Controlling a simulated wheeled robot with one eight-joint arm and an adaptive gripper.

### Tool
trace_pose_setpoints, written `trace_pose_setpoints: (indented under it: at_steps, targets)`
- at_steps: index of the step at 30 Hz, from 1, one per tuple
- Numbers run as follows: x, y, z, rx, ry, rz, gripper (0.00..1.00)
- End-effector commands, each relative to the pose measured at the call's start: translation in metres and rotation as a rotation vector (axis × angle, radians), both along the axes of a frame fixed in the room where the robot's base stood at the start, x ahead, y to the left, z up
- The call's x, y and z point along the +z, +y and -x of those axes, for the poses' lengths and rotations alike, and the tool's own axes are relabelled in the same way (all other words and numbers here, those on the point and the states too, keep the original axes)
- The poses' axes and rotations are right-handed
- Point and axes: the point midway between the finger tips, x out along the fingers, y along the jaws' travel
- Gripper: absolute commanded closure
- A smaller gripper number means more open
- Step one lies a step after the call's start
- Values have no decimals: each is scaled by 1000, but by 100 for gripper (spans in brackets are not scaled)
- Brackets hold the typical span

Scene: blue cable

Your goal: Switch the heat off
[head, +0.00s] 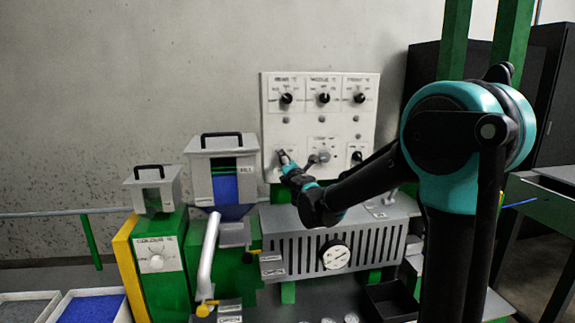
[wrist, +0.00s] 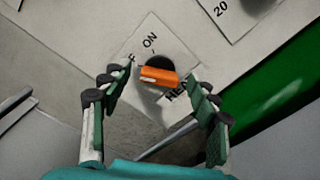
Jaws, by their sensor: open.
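The heat switch (wrist: 158,76) is an orange knob on a dark round base in the wrist view. "ON" is printed above it, and a partly hidden label that seems to read "HEAT" is at its lower right. Another label at its left is mostly covered by a finger. The orange bar lies nearly level in this view; I cannot tell which mark it points to. My gripper (wrist: 160,72) is open, with one finger on each side of the knob. In the head view my gripper (head: 287,164) is at the panel's lower left and largely hides the switch.
The white control panel (head: 270,128) has three black dials along its top and other switches to the right of my gripper. A slotted grey heater housing (head: 295,250) sits below. Lidded grey hoppers (head: 215,148) stand to the left. My arm comes in from the right.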

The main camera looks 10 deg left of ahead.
Motion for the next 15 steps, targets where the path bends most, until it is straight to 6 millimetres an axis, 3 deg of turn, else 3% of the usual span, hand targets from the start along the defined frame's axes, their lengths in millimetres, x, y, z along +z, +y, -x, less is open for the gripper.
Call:
trace_pose_setpoints:
  at_steps: [5,15]
  targets:
    - [0,-3,11,1,0,0,40]
    - [0,-20,72,1,0,0,40]
